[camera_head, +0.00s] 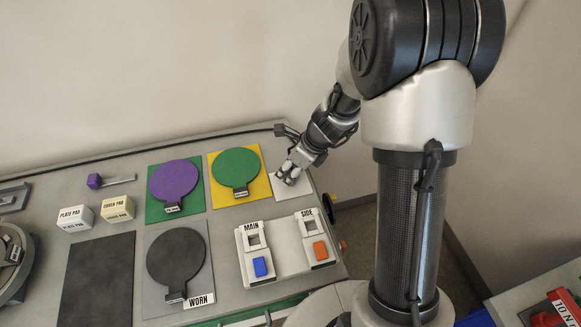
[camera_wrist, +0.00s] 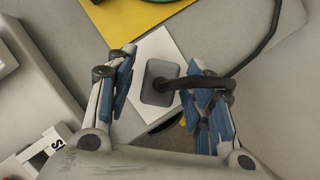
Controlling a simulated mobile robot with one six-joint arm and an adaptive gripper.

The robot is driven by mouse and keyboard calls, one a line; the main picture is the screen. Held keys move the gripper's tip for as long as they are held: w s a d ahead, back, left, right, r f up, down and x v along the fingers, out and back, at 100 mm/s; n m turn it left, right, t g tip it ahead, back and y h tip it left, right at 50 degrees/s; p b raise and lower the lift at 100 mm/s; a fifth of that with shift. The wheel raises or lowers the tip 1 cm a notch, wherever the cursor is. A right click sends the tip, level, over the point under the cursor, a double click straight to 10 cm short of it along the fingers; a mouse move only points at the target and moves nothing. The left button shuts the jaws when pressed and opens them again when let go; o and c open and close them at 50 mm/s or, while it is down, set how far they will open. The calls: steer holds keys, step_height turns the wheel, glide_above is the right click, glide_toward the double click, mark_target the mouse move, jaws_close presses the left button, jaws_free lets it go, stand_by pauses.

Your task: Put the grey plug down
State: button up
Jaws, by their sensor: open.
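The grey plug (camera_wrist: 158,84) shows in the wrist view as a dark grey rounded block with a black cable (camera_wrist: 210,82) leaving its right side. It appears to rest on a white pad (camera_wrist: 160,48), which also shows at the cart's back right corner in the head view (camera_head: 298,190). My gripper (camera_wrist: 163,72) is open, with one blue-padded finger on each side of the plug. The left finger is clear of it; the right finger is close to the cable, and I cannot tell if they touch. In the head view my gripper (camera_head: 289,172) is low over the pad and hides the plug.
A yellow plate with a green disc (camera_head: 237,168) lies just left of the pad. The MAIN (camera_head: 253,240) and SIDE (camera_head: 308,224) switch units stand in front. The cart's right edge, with a black knob (camera_head: 328,204), is close by.

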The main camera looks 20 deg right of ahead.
steer(key=s+r+n+p, duration=0.3)
steer(key=r, duration=0.6)
steer(key=s+r+n+p, duration=0.3)
steer(key=s+r, duration=0.1)
steer(key=r, duration=0.5)
steer(key=s+r+n+h, duration=0.1)
steer(key=s+r+n, duration=0.2)
steer(key=s+n, duration=0.3)
steer(key=s+r+n+h, duration=0.1)
steer(key=s+r+n, duration=0.2)
steer(key=s+n, duration=0.3)
steer(key=s+r+n+t+h, duration=0.1)
steer(key=s+r+n, duration=0.3)
steer(key=n, duration=0.5)
steer(key=s, duration=0.2)
steer(key=shift+s, duration=0.3)
